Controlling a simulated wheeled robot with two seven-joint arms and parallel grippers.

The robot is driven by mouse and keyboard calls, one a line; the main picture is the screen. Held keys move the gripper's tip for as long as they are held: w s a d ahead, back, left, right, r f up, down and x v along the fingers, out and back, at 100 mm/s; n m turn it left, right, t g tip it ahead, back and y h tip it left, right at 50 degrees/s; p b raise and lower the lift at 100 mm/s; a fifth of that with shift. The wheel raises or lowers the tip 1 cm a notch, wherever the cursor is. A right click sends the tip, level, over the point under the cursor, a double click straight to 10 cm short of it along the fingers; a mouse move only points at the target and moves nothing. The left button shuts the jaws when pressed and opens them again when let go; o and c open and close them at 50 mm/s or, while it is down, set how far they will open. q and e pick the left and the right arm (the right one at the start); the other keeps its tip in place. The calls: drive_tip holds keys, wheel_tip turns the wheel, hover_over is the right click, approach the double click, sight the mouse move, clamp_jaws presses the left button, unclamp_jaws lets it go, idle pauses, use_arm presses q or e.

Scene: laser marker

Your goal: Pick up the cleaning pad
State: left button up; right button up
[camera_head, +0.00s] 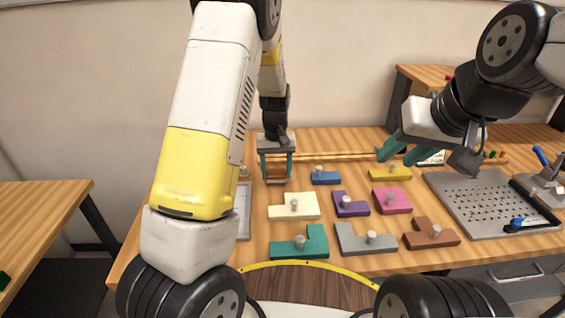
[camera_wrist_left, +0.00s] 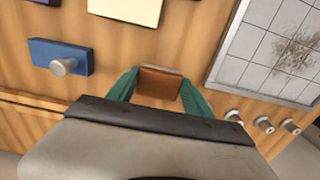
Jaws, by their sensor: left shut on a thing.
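The cleaning pad (camera_wrist_left: 158,84) is a small brown block with a pale edge. In the left wrist view it sits between the green fingers of my left gripper (camera_wrist_left: 158,90), which are shut on it. In the head view the pad (camera_head: 276,172) shows between the fingers of my left gripper (camera_head: 276,168), at or just above the wooden table near its back; I cannot tell if it touches the wood. My right gripper (camera_head: 408,155) has its green fingers apart and empty, above the back right of the table.
Several coloured blocks with knobs, such as the blue one (camera_head: 325,178) and the cream one (camera_head: 294,206), lie to the right and in front. A stained tiled panel (camera_wrist_left: 270,45) lies beside the pad. A grey perforated plate (camera_head: 465,200) is at the right.

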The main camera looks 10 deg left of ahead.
use_arm(q)
drive_tip(key=shift+s+r, duration=0.2)
drive_tip(key=shift+r, duration=0.4)
drive_tip(key=shift+s+r, duration=0.15)
drive_tip(key=shift+r, duration=0.4)
drive_tip(key=s+a, duration=0.1)
drive_tip(key=s, duration=0.9)
drive_tip(key=s+a+r, duration=0.1)
drive_tip(key=s, duration=0.4)
drive_tip(key=shift+a+r, duration=0.1)
drive_tip(key=shift+a, duration=0.2)
drive_tip(key=o, duration=0.6)
drive_tip(key=c, duration=0.4)
